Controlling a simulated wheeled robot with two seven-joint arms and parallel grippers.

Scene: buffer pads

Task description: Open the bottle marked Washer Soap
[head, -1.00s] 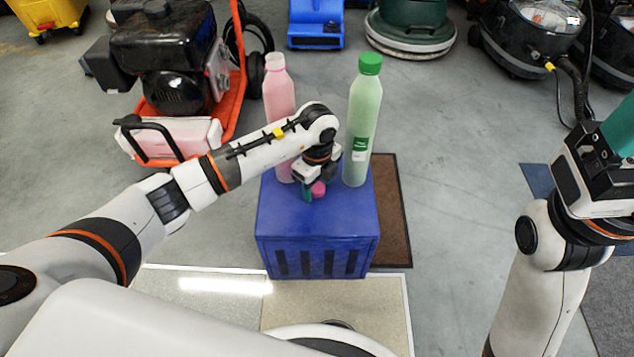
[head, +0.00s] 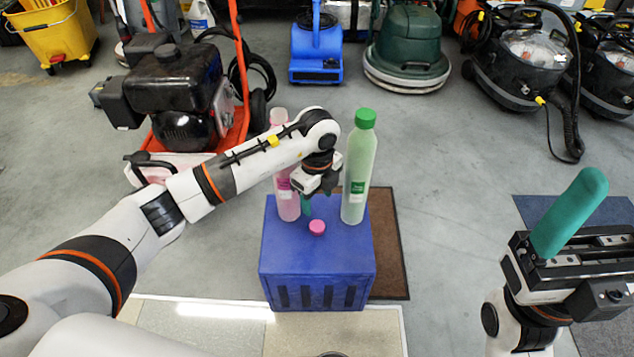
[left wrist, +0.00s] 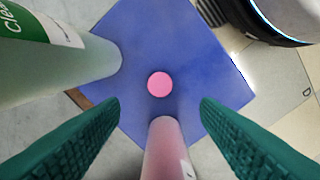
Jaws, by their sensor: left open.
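A pink bottle (head: 286,207) stands upright on the blue crate (head: 318,290), partly hidden behind my left arm. Its pale top shows above the arm; its label is too small to read. A green bottle (head: 357,175) with a green cap (head: 365,118) stands upright to its right. A loose pink cap (head: 317,228) lies on the crate in front of them; it also shows in the left wrist view (left wrist: 160,84). My left gripper (head: 314,203) is open and empty above the crate, apart from the cap. My right gripper (head: 568,222) is raised at the right, its fingers overlapping.
A brown mat (head: 390,255) lies right of the crate. Behind stand an engine machine on a red frame (head: 185,95), a blue blower (head: 316,50), a green floor machine (head: 408,50) and black vacuums (head: 520,60).

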